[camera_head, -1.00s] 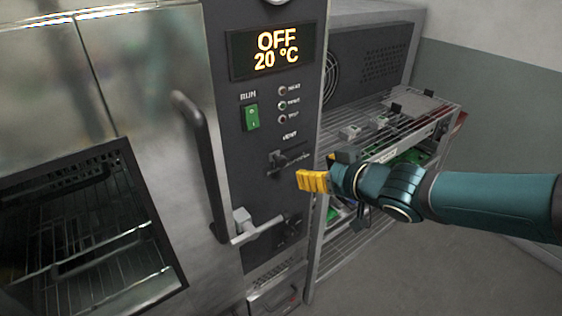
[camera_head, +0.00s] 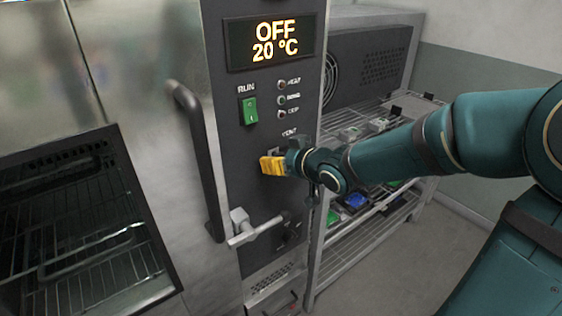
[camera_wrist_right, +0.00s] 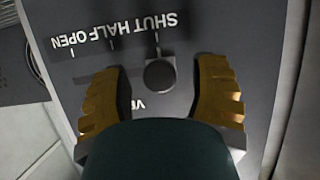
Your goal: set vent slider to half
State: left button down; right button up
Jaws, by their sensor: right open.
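The vent slider's round dark knob (camera_wrist_right: 160,75) shows in the right wrist view, in line with the SHUT mark at the right end of the upside-down scale (camera_wrist_right: 112,32). HALF and OPEN lie to its left there. My right gripper (camera_head: 272,165) is open at the oven's control panel below the VENT label (camera_head: 289,133). In the wrist view its yellow fingers stand on either side of the knob, with gaps between. In the head view the fingers mostly hide the slider. My left gripper is not in view.
The panel also carries a green RUN switch (camera_head: 249,110), small lamps and a display (camera_head: 270,43) reading OFF 20 °C. A long door handle (camera_head: 198,150) and a latch lever (camera_head: 255,230) are close to the left and below. A wire rack (camera_head: 335,240) stands at the right.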

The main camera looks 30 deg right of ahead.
jog(key=shift+c, duration=0.4)
grip_shut()
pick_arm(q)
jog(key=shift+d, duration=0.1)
